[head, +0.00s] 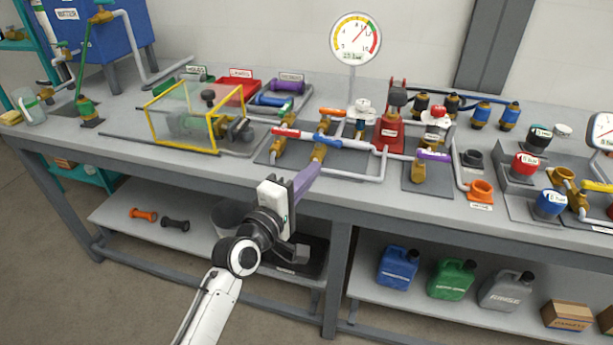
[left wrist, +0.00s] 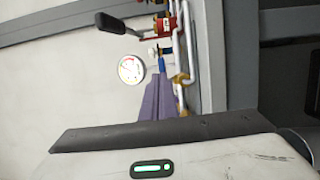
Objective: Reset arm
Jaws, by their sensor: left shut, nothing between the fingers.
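My left arm comes in from the bottom of the head view. Its gripper (head: 308,174) is in front of the bench's front edge, with its purple fingers together and empty. The fingers point up and away toward the valves on the bench. In the left wrist view the purple fingers (left wrist: 158,98) also show closed, with nothing between them. My right gripper is not in either view.
The grey bench (head: 330,178) carries pipes and valves, a yellow-framed clear guard (head: 185,115) and a round gauge (head: 355,40). Blue (head: 398,267), green (head: 451,278) and grey (head: 506,290) jugs stand on the lower shelf. Floor at the left front is clear.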

